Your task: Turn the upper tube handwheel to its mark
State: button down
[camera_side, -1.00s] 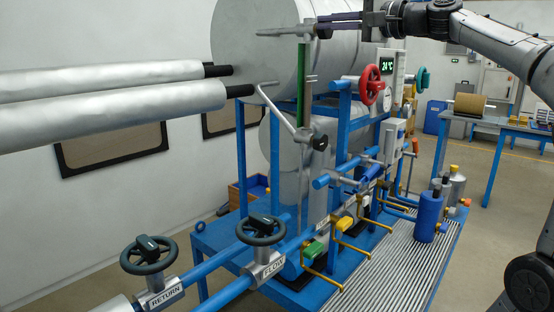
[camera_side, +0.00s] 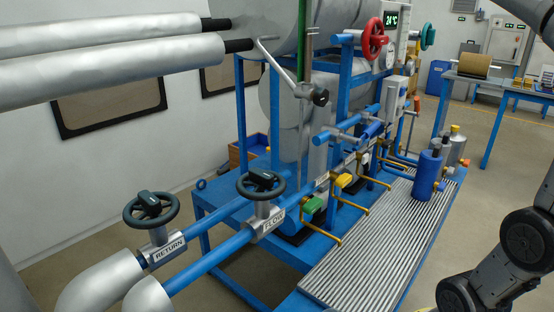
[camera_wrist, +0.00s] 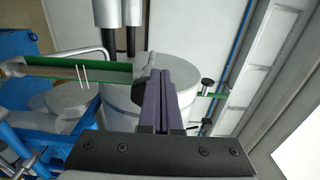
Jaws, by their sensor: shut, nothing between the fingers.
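A red handwheel (camera_side: 374,40) is mounted on a short blue tube (camera_side: 348,37) high on the blue frame in the side view. A teal handwheel (camera_side: 428,35) is to its right. Two dark handwheels, one on the pipe labelled RETURN (camera_side: 151,208) and one on the pipe labelled FLOW (camera_side: 261,184), are lower at the front. I cannot tell a mark on any wheel. My gripper (camera_wrist: 162,74) is shut and empty in the wrist view, with its fingertips in front of a grey cylindrical tank (camera_wrist: 124,92). The side view does not show it. No handwheel is clear in the wrist view.
A green upright gauge (camera_side: 303,40) stands by the tank, with a slanted grey rod (camera_side: 278,62) near it. Yellow-handled valves (camera_side: 343,181) and a blue bottle (camera_side: 427,174) are around the ribbed platform (camera_side: 352,240). Silver pipes (camera_side: 110,78) cross the upper left.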

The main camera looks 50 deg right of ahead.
jog(key=s, duration=0.6)
dwell(0.3)
jog(key=w+f, duration=0.3)
jog(key=w, duration=0.3)
dwell(0.7)
jog(key=shift+d, duration=0.3)
dwell(0.8)
